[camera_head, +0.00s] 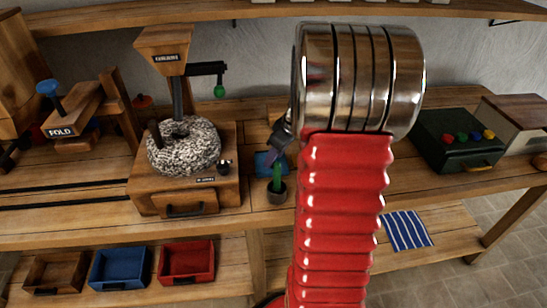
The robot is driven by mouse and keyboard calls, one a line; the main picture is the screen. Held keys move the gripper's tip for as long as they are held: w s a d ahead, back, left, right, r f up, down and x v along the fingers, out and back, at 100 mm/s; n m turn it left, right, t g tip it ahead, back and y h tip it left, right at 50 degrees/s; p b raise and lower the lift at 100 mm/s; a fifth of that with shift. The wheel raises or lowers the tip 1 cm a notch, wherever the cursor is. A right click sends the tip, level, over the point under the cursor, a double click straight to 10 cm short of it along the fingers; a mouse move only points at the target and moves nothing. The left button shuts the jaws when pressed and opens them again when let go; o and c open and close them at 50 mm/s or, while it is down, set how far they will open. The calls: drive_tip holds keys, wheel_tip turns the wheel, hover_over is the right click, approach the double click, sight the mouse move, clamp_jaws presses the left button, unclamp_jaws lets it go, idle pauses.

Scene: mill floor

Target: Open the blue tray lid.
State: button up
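The blue tray (119,285) sits on the lower shelf at the left, between a brown wooden tray and a red tray. It shows a dark handle on its front and looks open-topped from here; I cannot make out a separate lid. My arm, red and ribbed with a chrome joint, fills the middle of the view. My gripper (277,148) is mostly hidden behind the arm, with only a small dark grey part showing above the workbench. It is far up and to the right of the blue tray. Whether it is open or shut does not show.
The wooden tray (55,289) and red tray (187,279) flank the blue one. Above stands a grinding mill (184,147) on the workbench (80,225).

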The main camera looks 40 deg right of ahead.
drive_tip(key=shift+w+f, duration=0.2)
drive_tip(key=shift+f, duration=0.25)
clamp_jaws()
drive_tip(key=shift+a, duration=0.1)
idle(0.4)
